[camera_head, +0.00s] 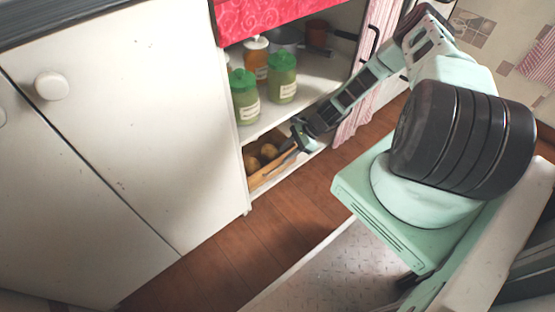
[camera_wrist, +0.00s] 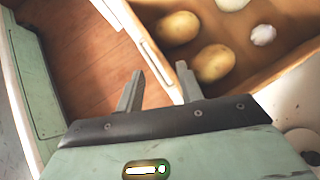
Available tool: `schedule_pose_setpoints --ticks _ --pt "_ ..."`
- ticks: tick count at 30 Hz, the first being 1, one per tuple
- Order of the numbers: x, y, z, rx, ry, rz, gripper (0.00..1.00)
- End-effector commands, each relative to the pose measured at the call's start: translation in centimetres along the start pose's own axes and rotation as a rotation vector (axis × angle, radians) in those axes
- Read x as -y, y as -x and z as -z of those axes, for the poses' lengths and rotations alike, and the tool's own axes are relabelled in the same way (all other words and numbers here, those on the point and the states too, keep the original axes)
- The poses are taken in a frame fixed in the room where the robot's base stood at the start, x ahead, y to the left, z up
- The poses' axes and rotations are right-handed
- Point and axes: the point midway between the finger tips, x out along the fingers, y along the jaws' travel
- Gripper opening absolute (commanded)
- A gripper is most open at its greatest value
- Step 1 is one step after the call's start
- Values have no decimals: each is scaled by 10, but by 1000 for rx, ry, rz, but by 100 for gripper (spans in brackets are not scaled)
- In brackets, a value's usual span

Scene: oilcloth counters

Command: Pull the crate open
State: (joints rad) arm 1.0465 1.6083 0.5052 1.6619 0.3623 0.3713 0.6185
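The crate (camera_head: 272,171) is a low tan wooden box on the bottom shelf of the open cabinet, with potatoes (camera_head: 268,151) inside. In the wrist view, the crate's pale front rim (camera_wrist: 149,42) runs diagonally down toward my fingers, and potatoes (camera_wrist: 214,63) lie behind it. My gripper (camera_head: 298,143) is at the right end of the crate's front. In the wrist view my gripper (camera_wrist: 159,67) has its two fingers apart, with the rim's line passing between them. I cannot tell whether either finger touches the rim. Nothing is clamped.
Green-capped jars (camera_head: 282,78) and a pot (camera_head: 285,38) stand on the shelf above. A closed white cabinet door (camera_head: 130,120) is to the left, and a pink striped curtain (camera_head: 372,85) hangs to the right. The wooden floor (camera_head: 285,215) in front is clear.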

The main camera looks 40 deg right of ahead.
Motion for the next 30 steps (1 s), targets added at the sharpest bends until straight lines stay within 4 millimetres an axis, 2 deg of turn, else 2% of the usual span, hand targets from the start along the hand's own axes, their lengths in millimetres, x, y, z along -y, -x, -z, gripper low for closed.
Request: schedule_pose_setpoints --ticks 3,9,20,23,24,30 --pt "-1 -18 -12 1 0 -2 37" --pt "0 -38 -10 -1 -1 0 37" --pt "0 -41 -11 -1 -1 0 37" --pt "0 -41 -11 -1 -1 0 12" --pt "0 -41 -11 -1 -1 0 1" --pt "-1 -41 -11 -1 -3 0 0"
